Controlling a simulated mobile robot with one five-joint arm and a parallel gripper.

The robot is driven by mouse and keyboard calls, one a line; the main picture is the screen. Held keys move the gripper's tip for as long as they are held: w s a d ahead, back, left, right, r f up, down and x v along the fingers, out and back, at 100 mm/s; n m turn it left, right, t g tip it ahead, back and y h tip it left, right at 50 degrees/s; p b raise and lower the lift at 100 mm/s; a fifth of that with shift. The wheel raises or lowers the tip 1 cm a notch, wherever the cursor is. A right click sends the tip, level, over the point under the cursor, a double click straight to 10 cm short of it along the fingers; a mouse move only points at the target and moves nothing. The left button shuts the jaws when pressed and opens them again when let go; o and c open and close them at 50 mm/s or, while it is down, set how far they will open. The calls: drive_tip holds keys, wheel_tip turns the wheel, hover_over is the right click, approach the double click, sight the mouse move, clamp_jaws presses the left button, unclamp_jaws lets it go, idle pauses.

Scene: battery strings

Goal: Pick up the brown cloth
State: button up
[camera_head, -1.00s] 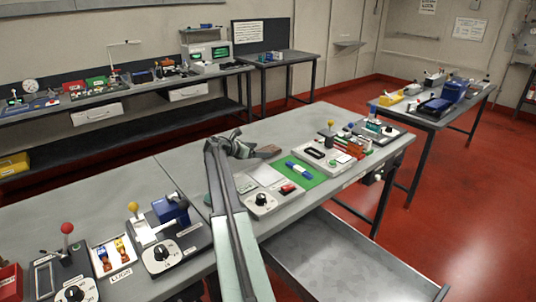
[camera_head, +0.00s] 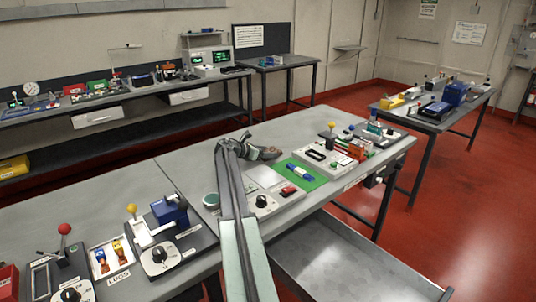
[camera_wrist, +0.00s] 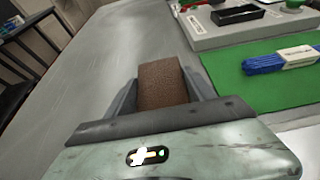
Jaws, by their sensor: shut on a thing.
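The brown cloth (camera_wrist: 163,84) is a small, textured brown piece between my gripper's two fingers in the wrist view. My gripper (camera_wrist: 163,95) is shut on it, with one dark finger along each side. In the head view, my gripper (camera_head: 254,150) is low over the grey workbench, left of the green mat. A bit of the brown cloth (camera_head: 272,153) shows past its right side; the rest is hidden by the gripper. I cannot tell whether the cloth still touches the bench.
A green mat (camera_head: 313,180) with a blue bundle (camera_head: 299,171) lies right of my gripper. A device with a dark slot (camera_head: 316,154) stands beyond it. A round green-topped item (camera_head: 211,199) is left of my arm. The bench behind my gripper is clear.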

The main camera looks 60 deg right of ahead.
drive_tip(key=shift+r+p, duration=0.5)
drive_tip(key=shift+r, duration=0.1)
wheel_tip(320, 180, up, 3)
drive_tip(key=p, duration=0.3)
drive_tip(key=shift+r, duration=0.1)
drive_tip(key=s+a, duration=0.3)
drive_tip(key=s, duration=0.1)
drive_tip(key=s+a, duration=0.4)
drive_tip(key=s+a+p, duration=0.1)
drive_tip(key=s+a, duration=0.2)
drive_tip(key=s, duration=0.1)
drive_tip(key=shift+s+a+r, duration=0.15)
drive_tip(key=shift+r, duration=0.2)
